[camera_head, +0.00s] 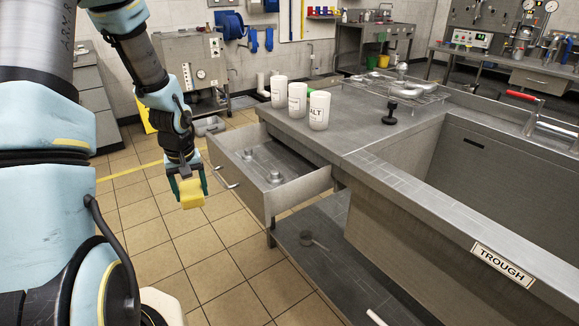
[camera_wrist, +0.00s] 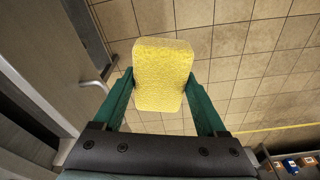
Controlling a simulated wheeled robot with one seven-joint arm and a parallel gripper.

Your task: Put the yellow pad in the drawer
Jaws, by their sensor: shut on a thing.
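The yellow pad (camera_head: 191,193) is held between the fingers of my gripper (camera_head: 187,183), above the tiled floor. In the wrist view the pad (camera_wrist: 163,74) fills the space between the two green fingers of my gripper (camera_wrist: 161,88). The drawer (camera_head: 295,200) is pulled open from the metal bench, to the right of my gripper. It holds small round metal pieces. My gripper is outside the drawer, left of its front panel and handle. In the wrist view the drawer front and handle (camera_wrist: 93,84) show at the left.
Several white canisters (camera_head: 319,110) stand on the bench top (camera_head: 370,135) behind the drawer. A lower shelf (camera_head: 315,245) under the drawer bears a small pot. A trough (camera_head: 500,265) is at the right. The floor left of the drawer is clear.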

